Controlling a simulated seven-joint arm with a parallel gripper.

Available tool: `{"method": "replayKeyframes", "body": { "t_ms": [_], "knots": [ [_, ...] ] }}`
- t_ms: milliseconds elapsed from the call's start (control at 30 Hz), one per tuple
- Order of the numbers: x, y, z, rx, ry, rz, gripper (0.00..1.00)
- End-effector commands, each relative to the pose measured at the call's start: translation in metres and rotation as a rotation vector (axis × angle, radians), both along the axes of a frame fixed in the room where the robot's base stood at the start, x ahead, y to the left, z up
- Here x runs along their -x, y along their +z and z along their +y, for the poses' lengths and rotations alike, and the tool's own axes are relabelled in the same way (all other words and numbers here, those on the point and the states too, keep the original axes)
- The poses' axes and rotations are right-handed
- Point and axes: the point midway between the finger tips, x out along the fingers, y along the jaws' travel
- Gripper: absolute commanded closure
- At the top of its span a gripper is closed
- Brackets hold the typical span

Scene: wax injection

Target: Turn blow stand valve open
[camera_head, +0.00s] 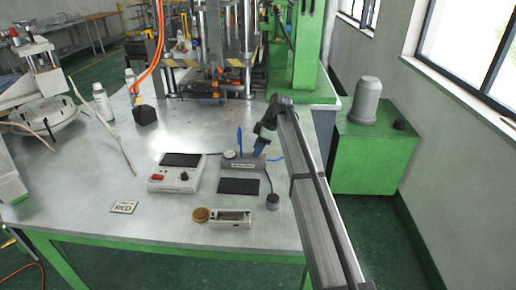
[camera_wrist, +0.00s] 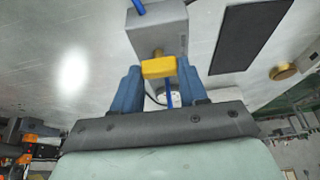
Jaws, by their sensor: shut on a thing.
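The blow stand is a small grey block (camera_head: 238,166) on the metal table, with a gauge and a blue tube on top. In the wrist view the stand (camera_wrist: 158,34) is at the top centre, with its yellow valve handle (camera_wrist: 159,68) on the end facing me. My gripper (camera_wrist: 158,76) has its blue fingers shut on the yellow handle, one on each side. In the head view my gripper (camera_head: 260,149) reaches down at the right end of the stand, and its fingers hide the handle there.
A white control box (camera_head: 175,180) with a red knob stands left of the stand. A dark pad (camera_head: 238,186), a round brass piece (camera_head: 200,215) and a small metal mould (camera_head: 232,219) lie in front. A press (camera_head: 212,50) stands behind. The table's front left is mostly clear.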

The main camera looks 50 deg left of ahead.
Motion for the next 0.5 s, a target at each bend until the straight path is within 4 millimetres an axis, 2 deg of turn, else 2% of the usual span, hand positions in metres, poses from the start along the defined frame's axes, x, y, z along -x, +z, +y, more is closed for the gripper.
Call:
{"method": "replayKeyframes", "body": {
  "t_ms": [233,267,500],
  "knots": [
    [-0.0003,0.0002,-0.0003,-0.001,0.003,-0.001,0.88],
    [-0.0003,0.0002,-0.0003,-0.001,0.002,-0.001,0.55],
    [-0.0001,0.0001,-0.0001,0.0,0.001,0.0,0.32]
  ]
}}
